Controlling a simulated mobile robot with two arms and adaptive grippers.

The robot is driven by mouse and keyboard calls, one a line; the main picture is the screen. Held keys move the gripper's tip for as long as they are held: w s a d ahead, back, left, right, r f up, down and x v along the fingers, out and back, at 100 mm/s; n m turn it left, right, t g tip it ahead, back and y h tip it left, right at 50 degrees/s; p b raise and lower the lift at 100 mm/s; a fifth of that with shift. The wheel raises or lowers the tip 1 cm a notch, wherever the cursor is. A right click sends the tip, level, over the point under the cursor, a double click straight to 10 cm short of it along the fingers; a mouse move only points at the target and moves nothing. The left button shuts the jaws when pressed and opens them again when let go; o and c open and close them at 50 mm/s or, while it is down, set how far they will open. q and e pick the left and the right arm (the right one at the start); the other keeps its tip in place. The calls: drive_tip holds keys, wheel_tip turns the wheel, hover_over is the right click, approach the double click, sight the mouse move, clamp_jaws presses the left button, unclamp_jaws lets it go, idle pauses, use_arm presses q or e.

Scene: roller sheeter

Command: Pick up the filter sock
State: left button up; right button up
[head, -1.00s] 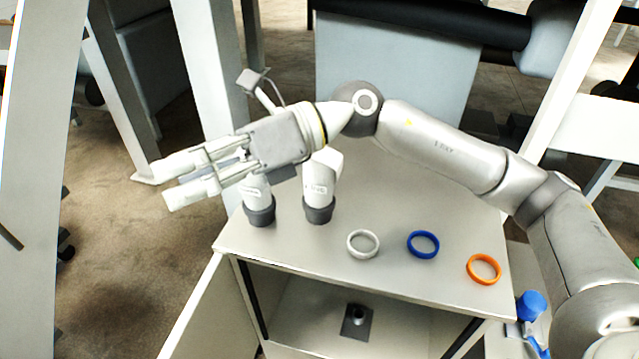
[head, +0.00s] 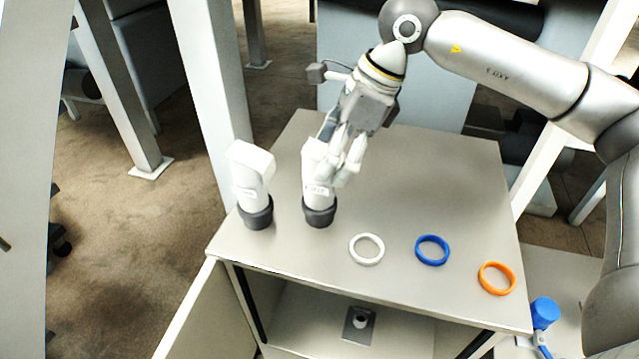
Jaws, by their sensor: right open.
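Two white, fabric-like pieces with dark grey collars stand on the grey cabinet top; these look like filter socks. The left white piece (head: 250,180) is upright with its top bent over. The right white piece (head: 318,195) stands beside it, its upper part partly covered by my gripper. My right gripper (head: 337,178) is open and points down, its fingers at or just in front of the upper part of the right white piece. I cannot tell whether they touch it. My left gripper is not in view.
On the cabinet top (head: 430,180) lie a white ring (head: 367,236), a blue ring (head: 432,237) and an orange ring (head: 483,285). A blue-capped item (head: 544,312) is at the lower right. A pale post (head: 208,90) rises behind left. The back right of the top is clear.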

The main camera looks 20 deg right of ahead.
sight(322, 187)
drive_tip(key=shift+w+a+f+p, duration=0.1)
drive_tip(key=shift+w+f+p, duration=0.05)
drive_tip(key=shift+f+p, duration=0.3)
drive_tip(key=p+x, duration=0.2)
drive_tip(key=x, duration=0.2)
drive_tip(key=shift+w+f, duration=0.1)
drive_tip(key=shift+w, duration=0.05)
drive_tip(key=shift+w+f, duration=0.1)
drive_tip(key=shift+f, duration=0.15)
drive_tip(key=shift+r, duration=0.1)
drive_tip(key=c, duration=1.2)
